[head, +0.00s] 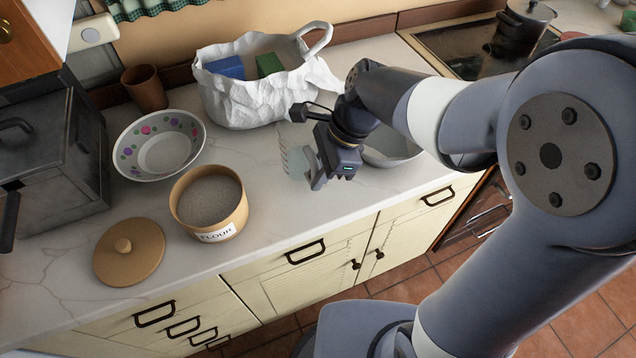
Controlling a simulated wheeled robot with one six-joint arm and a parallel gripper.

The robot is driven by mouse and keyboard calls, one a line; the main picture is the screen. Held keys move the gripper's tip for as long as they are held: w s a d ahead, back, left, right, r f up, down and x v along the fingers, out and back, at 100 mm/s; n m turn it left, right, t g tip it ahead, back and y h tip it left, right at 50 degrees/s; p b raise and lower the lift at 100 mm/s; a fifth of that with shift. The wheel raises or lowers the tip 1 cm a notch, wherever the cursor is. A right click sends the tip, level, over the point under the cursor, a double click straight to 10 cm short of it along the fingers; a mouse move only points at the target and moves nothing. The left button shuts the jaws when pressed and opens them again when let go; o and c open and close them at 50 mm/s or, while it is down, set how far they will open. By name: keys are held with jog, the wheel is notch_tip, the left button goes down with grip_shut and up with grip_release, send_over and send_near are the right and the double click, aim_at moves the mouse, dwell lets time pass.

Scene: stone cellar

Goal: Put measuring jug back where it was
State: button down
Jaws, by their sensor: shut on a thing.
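A clear, see-through measuring jug (296,160) shows in the head view, just left of my gripper (318,175). My gripper is shut on the jug, over the counter in front of the white bag. The gripper hides part of the jug. I cannot tell whether its base touches the counter.
A flour canister (236,217), its wooden lid (129,250) and a spotted bowl (188,168) are to the left. A white bag (250,103) holding blue and green boxes stands behind. A pale metal bowl (405,157) is partly hidden behind my gripper. Counter (300,215) in front is clear.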

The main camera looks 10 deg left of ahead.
jog(key=shift+f, duration=2.05)
jog(key=shift+f, duration=0.1)
jog(key=c, duration=1.4)
grip_release()
jog(key=shift+o, duration=0.2)
jog(key=v, duration=1.2)
jog(key=shift+d, duration=0.1)
